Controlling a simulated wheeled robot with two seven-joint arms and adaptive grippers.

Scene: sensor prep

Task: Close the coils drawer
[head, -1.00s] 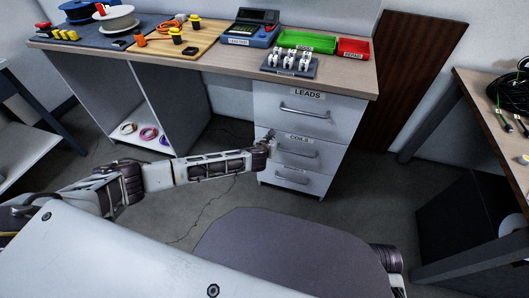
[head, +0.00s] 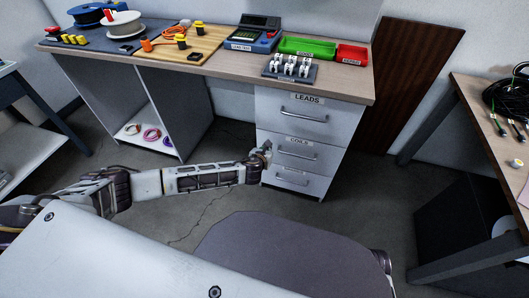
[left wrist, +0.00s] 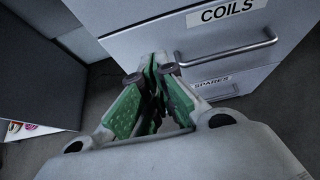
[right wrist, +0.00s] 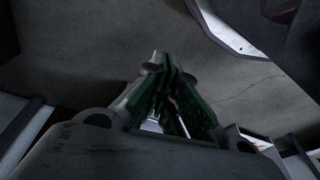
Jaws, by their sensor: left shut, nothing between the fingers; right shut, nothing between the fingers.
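The coils drawer (head: 322,156) is the middle white drawer under the workbench, with a label and a bar handle (head: 295,155). Its front looks flush or nearly flush with the drawers above and below. The left wrist view shows its front (left wrist: 190,35) close up. My left gripper (head: 267,148) is shut and empty at the left edge of this front; its fingertips (left wrist: 153,65) appear near the front's lower left. I cannot tell whether they touch it. My right gripper (right wrist: 165,65) is shut and empty over bare floor, outside the head view.
The leads drawer (head: 335,118) is above and the spares drawer (head: 315,185) below. The benchtop (head: 225,68) carries a relay-like rack (head: 290,68), green bin (head: 308,47) and red bin (head: 352,54). An open shelf (head: 150,142) is left; another table (head: 490,150) is right. Floor in front is clear.

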